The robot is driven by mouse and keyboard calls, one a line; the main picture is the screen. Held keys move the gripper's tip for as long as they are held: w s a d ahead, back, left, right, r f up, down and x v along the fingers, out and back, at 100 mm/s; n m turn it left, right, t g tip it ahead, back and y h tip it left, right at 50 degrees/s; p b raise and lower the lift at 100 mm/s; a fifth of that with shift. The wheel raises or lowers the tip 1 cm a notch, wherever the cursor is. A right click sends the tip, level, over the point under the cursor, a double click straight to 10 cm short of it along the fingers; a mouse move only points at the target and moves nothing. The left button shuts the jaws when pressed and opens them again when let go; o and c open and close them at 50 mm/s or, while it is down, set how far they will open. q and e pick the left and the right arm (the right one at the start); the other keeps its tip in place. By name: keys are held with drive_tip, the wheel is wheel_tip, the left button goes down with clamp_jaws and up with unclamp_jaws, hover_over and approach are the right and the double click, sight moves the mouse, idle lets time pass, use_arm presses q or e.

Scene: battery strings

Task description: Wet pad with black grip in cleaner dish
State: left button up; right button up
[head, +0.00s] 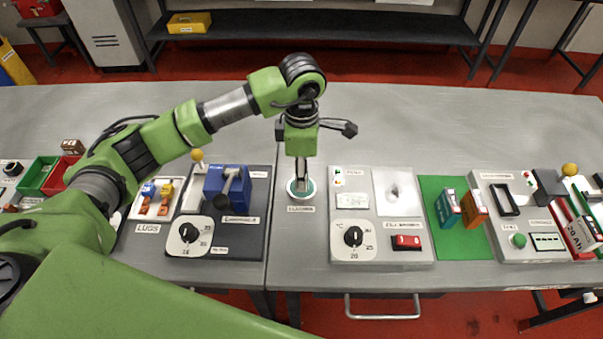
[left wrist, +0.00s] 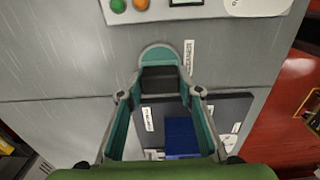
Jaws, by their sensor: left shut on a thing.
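The cleaner dish (head: 308,194) is a small round white dish with a teal inside. It stands on the table in front of my arm, and its teal inside also shows in the left wrist view (left wrist: 158,51). My left gripper (head: 300,180) points straight down over the dish, its fingertips at or just above it. In the left wrist view the gripper (left wrist: 160,92) is shut on the pad's black grip (left wrist: 160,74). The pad under the grip is hidden, so I cannot tell whether it touches the liquid. My right gripper is not in view.
A dark board with a blue lever device (head: 225,188) stands close left of the dish. A grey panel (head: 382,250) with a dial and red switch stands close right. Farther right is a green mat (head: 436,210) with small blocks. The table behind is clear.

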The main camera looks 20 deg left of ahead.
use_arm(q)
drive_tip(key=shift+r+p, duration=0.95)
drive_tip(key=shift+r, duration=1.55)
